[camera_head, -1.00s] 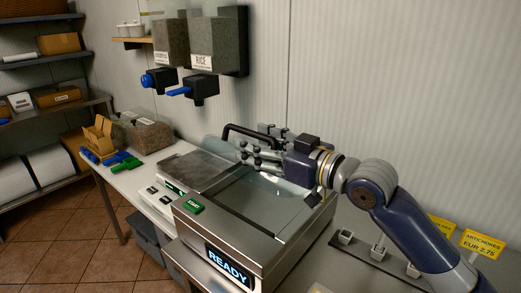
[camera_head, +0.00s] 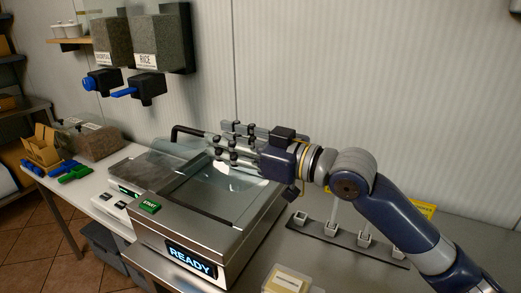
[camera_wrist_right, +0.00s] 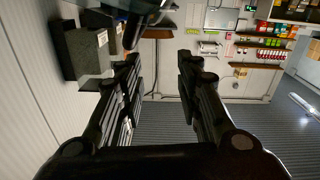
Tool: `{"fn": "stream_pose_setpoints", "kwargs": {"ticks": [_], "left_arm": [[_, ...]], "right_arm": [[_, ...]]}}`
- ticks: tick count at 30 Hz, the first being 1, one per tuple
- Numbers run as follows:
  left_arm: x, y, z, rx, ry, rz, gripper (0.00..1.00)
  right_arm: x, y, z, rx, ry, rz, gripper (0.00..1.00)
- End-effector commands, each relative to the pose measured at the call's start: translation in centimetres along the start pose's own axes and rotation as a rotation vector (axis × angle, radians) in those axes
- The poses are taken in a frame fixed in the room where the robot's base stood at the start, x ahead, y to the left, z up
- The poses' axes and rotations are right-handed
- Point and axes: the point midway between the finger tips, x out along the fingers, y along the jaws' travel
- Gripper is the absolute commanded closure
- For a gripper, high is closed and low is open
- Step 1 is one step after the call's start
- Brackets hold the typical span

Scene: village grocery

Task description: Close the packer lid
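The packer (camera_head: 205,222) is a steel machine with a green START button (camera_head: 150,207) and a lit READY display (camera_head: 190,262). Its clear lid (camera_head: 190,150) with a black bar handle (camera_head: 188,129) appears raised at the back of the chamber, partly hidden by my right gripper. My right gripper (camera_head: 221,140) is open, with its fingers pointing left, above the back of the packer near the handle. Nothing shows between its fingers in the right wrist view (camera_wrist_right: 160,58). Whether it touches the lid I cannot tell. My left gripper is not in view.
Dispensers, one labelled RICE (camera_head: 160,42), hang on the wall above left. A cardboard box (camera_head: 41,147) and green and blue items (camera_head: 75,174) lie on the left counter. A dark rack with grey holders (camera_head: 350,240) and a small tub (camera_head: 290,281) are at the right.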

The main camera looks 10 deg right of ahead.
Motion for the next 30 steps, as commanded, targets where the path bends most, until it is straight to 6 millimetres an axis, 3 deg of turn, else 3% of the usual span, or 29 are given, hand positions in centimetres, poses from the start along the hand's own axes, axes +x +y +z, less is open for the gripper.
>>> {"fn": "stream_pose_setpoints", "kwargs": {"ticks": [6, 30], "left_arm": [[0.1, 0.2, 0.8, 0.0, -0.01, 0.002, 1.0], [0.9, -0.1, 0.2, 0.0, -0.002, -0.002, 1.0]], "right_arm": [[-1.5, 0.2, 0.6, 0.004, -0.011, 0.004, 0.68], [-6.8, 0.3, 0.8, 0.003, -0.016, 0.006, 0.68]]}}
